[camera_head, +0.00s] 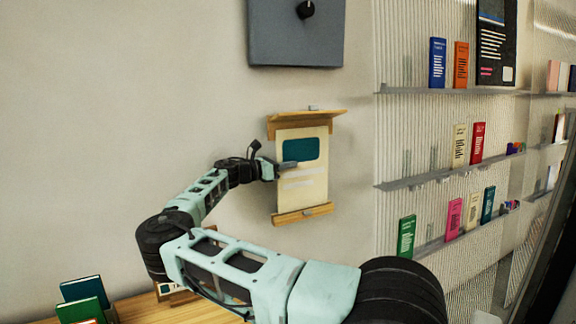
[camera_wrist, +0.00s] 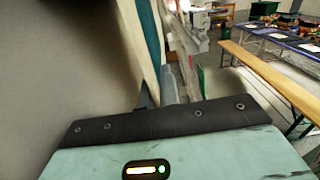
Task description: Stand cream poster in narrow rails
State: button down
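The cream poster (camera_head: 315,183), with a teal block near its top, stands nearly upright at the wall. It spans between a wooden upper rail (camera_head: 290,124) and a wooden lower rail (camera_head: 303,214). Its top edge is just under the upper rail and its bottom edge meets the lower rail; whether either edge sits in a groove I cannot tell. My gripper (camera_head: 285,166) is at the poster's left edge, with one finger across its front. In the wrist view my gripper's fingers (camera_wrist: 157,94) close on either side of the poster's edge (camera_wrist: 144,40).
A grey panel with a black knob (camera_head: 297,30) is on the wall above. Shelves (camera_head: 450,180) with several books line the right side. Books (camera_head: 82,300) stand on a wooden table (camera_head: 135,308) at lower left. The wall left of the rails is bare.

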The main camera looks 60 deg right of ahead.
jog(key=shift+f, duration=0.1)
jog(key=shift+f, duration=0.5)
jog(key=c, duration=1.6)
grip_release()
jog(key=shift+o, duration=0.2)
jog(key=v, duration=0.8)
jog(key=shift+a, duration=0.1)
